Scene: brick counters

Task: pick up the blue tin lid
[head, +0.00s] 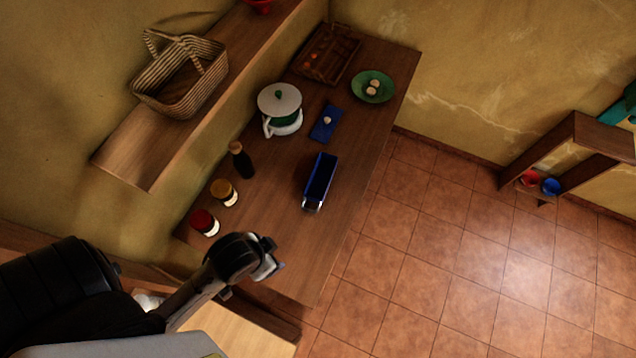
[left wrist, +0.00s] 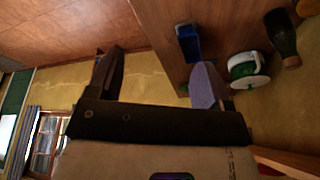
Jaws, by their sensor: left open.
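The blue tin lid (head: 325,123) lies flat on the wooden counter, a blue rectangle with a small pale knob on top. The open blue tin (head: 319,182), long and deep, stands nearer to me on the same counter. My left gripper (head: 272,264) is above the near end of the counter, well short of the tin and lid. In the left wrist view my left gripper (left wrist: 158,78) is open with nothing between its fingers. A blue object (left wrist: 188,42) shows beyond one finger; it looks like the tin. I cannot make out the lid there. My right gripper is not in view.
A lidded green-and-white pot (head: 281,108) stands left of the lid. A dark bottle (head: 242,160) and two jars, yellow-topped (head: 223,192) and red-topped (head: 204,222), line the wall side. A green plate (head: 372,87) and brown tray (head: 327,53) are farther back. A basket (head: 180,78) sits on the ledge.

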